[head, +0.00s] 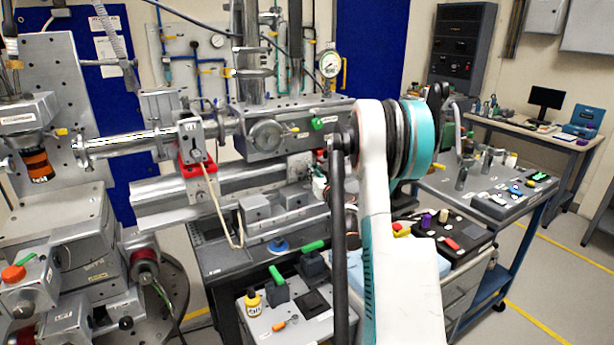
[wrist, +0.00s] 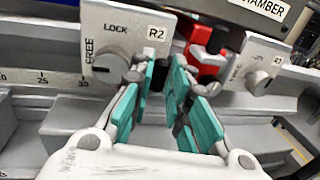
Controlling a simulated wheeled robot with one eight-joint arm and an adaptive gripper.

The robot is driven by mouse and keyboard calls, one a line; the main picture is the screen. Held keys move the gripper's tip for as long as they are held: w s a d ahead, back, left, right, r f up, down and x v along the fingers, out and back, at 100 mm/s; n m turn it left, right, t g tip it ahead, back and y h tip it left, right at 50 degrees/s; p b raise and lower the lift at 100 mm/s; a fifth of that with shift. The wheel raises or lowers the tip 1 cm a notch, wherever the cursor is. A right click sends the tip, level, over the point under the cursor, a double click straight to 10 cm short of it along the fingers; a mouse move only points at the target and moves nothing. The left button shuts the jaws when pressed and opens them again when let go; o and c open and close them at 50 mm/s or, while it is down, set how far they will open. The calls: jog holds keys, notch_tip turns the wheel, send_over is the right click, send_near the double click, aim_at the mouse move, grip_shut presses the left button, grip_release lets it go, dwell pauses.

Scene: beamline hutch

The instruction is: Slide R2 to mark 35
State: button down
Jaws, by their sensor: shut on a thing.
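In the wrist view the R2 carriage (wrist: 128,45) is a grey block with an R2 label, the words LOCK and FREE, and a round knob (wrist: 104,69). I cannot tell which word the knob points to. It sits on the rail (wrist: 35,100), whose scale (wrist: 60,80) shows 25 and 30; the block's left edge is near 30, and mark 35 is not visible. My gripper (wrist: 164,80), with teal pads, is shut at R2's right side; the gripped part is mostly hidden between the fingers.
The R3 carriage (wrist: 262,65), with a knob, stands to the right of R2, and a red part (wrist: 205,55) lies between them. A CHAMBER-labelled body (wrist: 255,12) is above. In the head view a red-based mount (head: 197,172) with a hanging cable stands left of my arm.

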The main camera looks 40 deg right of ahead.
jog(key=c, duration=1.9)
grip_release()
jog(key=v, duration=1.2)
